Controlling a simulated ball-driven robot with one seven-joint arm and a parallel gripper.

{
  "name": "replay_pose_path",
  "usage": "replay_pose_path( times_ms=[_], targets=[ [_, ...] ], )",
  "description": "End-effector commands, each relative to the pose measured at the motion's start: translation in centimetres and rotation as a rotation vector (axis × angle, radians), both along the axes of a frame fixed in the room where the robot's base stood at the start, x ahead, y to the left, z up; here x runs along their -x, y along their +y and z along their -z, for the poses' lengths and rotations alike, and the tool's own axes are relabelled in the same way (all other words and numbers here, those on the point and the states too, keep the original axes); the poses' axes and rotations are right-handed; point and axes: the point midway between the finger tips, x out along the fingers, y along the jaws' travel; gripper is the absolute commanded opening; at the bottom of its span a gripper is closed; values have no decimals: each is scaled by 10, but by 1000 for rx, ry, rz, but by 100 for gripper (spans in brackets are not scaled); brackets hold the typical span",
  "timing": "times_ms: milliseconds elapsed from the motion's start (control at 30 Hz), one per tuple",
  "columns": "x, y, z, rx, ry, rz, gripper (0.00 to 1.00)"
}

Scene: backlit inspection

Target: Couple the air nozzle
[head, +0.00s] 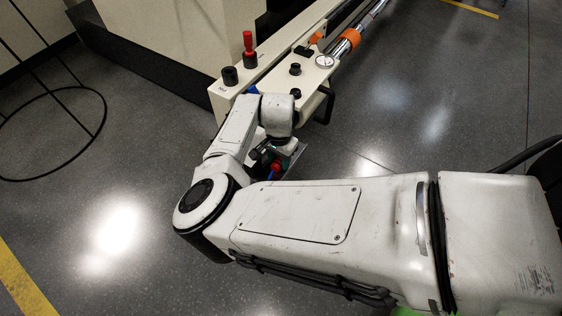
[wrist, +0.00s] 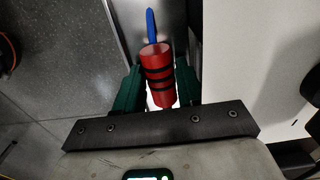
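A red cylinder with black bands (wrist: 160,82), which looks like the air nozzle, stands between the green fingers of my gripper (wrist: 158,92) in the wrist view. The fingers press close on both its sides, and its open round end points away from my palm. A slim blue rod (wrist: 151,27) shows just beyond that end, roughly in line with it. I cannot tell whether the two touch. A small blue part (head: 253,90) shows at the panel's edge.
A cream control panel (head: 222,100) carries a black knob (head: 230,76), a red-handled lever (head: 248,42), a gauge (head: 324,61) and an orange-collared tube (head: 347,41). A black handle (head: 325,104) juts from its front. Grey floor (head: 410,130) is open at the right.

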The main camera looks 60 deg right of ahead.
Motion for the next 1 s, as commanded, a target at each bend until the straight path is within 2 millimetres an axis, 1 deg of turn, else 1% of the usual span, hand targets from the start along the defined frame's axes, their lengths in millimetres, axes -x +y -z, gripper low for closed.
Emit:
replay_pose_path(
  times_ms=[100, 500, 767, 867, 1000],
  targets=[
    [0, 0, -1, 0, 0, 0, 38],
    [0, 0, -1, 0, 1, 0, 0],
    [0, 0, -2, 1, 0, 0, 0],
    [0, 0, -7, 1, 0, 1, 0],
    [0, 0, -21, 2, 0, 0, 0]
  ],
)
